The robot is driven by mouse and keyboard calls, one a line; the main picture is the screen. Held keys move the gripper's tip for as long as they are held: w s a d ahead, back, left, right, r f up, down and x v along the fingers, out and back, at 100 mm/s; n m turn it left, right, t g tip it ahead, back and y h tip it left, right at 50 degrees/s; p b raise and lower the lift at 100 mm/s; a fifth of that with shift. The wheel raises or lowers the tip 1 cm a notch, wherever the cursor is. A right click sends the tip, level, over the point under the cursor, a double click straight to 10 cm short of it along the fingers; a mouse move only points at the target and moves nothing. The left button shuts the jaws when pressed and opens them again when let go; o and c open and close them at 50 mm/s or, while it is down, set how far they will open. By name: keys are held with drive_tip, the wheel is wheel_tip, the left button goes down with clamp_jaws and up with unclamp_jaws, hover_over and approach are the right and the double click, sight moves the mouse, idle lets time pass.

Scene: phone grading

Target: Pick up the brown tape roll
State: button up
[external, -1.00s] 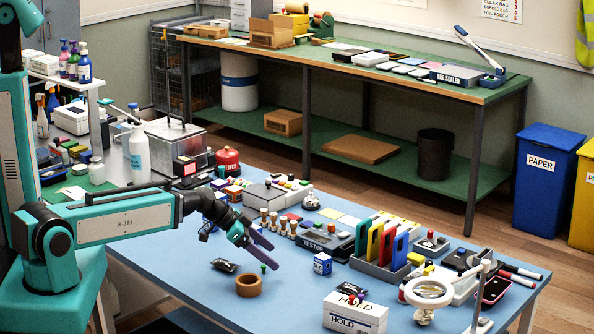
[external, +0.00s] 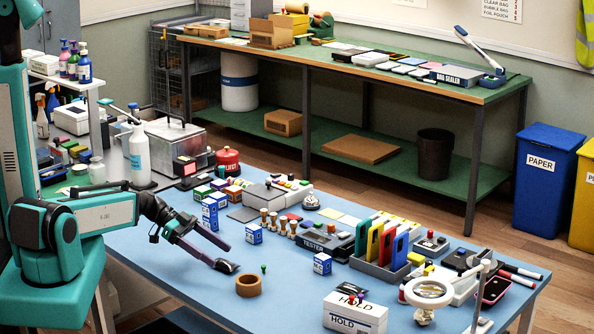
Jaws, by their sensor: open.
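The brown tape roll (external: 248,284) lies flat on the blue table, near the front edge, with its open hole facing up. My gripper (external: 226,257) is open and empty, up and to the left of the roll, with its purple fingers pointing down to the right. The gripper is apart from the roll.
A small green-topped pin (external: 263,268) stands just behind the roll. A blue-and-white box (external: 322,264) is to its right, and the white HOLD box (external: 355,314) is at the front. Small blue-and-white boxes (external: 254,234) stand behind my gripper. Table between roll and HOLD box is clear.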

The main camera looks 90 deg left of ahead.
sight(239, 277)
drive_tip(key=shift+s+d+r+m+h, duration=0.1)
drive_tip(key=shift+s+d+m+h, duration=0.15)
drive_tip(key=shift+d+m+h, duration=0.4)
drive_tip(key=shift+s+d+r+m+h, duration=0.1)
drive_tip(key=shift+s+d+m+h, duration=0.15)
drive_tip(key=shift+d+m, duration=0.65)
drive_tip(key=shift+w+d+n, duration=0.1)
drive_tip(key=shift+d+n, duration=0.05)
drive_tip(key=shift+n, duration=0.1)
drive_tip(key=shift+b+x, duration=0.55)
drive_tip(key=shift+x, duration=3.75)
drive_tip(key=shift+w+d+f, duration=0.2)
drive_tip(key=shift+w+d, duration=0.05)
drive_tip(key=shift+w, duration=0.15)
drive_tip(key=shift+r+p+x, duration=0.25)
drive_tip(key=shift+p+x, duration=0.5)
drive_tip(key=shift+x, duration=0.3)
drive_tip(key=shift+p+x, duration=0.3)
drive_tip(key=shift+x, duration=0.8)
drive_tip(key=shift+f, duration=0.15)
drive_tip(key=c, duration=1.2)
